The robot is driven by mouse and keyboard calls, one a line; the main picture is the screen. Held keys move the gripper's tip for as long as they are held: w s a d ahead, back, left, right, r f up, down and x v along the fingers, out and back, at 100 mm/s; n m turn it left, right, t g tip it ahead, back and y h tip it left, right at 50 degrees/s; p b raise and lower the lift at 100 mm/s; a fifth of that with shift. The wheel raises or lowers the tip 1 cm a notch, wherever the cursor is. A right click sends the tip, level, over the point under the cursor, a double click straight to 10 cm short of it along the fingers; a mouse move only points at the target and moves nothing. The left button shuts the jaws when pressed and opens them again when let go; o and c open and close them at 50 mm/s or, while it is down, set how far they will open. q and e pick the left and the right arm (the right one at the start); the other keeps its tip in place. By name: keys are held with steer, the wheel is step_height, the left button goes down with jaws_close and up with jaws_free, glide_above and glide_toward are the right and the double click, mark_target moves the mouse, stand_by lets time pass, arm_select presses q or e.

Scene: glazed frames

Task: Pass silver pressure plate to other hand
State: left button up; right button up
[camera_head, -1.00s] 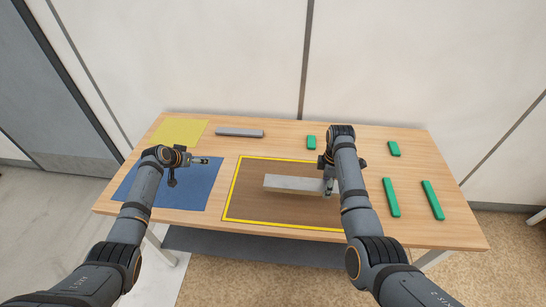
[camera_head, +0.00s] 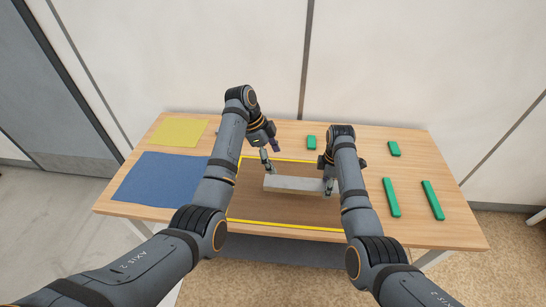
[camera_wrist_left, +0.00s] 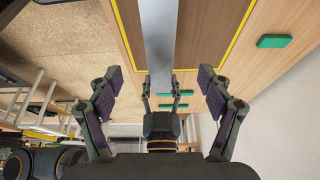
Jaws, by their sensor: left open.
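The silver pressure plate (camera_head: 294,184) is a long pale bar lying crosswise over the brown, yellow-edged area. My right gripper (camera_head: 328,184) is shut on its right end; in the left wrist view the right fingers sit on both sides of that end. My left gripper (camera_head: 270,158) is at the plate's left end. In the left wrist view the left gripper (camera_wrist_left: 162,90) is open, fingers wide apart, with the plate (camera_wrist_left: 160,40) running between them without contact that I can see.
The brown area (camera_head: 270,211) has a yellow border. A blue mat (camera_head: 160,180) and a yellow mat (camera_head: 180,132) lie at left. Several green blocks (camera_head: 391,197) lie at right and back. My left arm covers part of the table's back.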

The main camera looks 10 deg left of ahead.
mark_target(287, 182)
arm_select(q)
steer(key=x, duration=1.2)
steer(key=shift+d, duration=0.1)
steer(key=c, duration=1.4)
steer(key=shift+r, duration=0.1)
arm_select(e)
steer(key=o, duration=1.1)
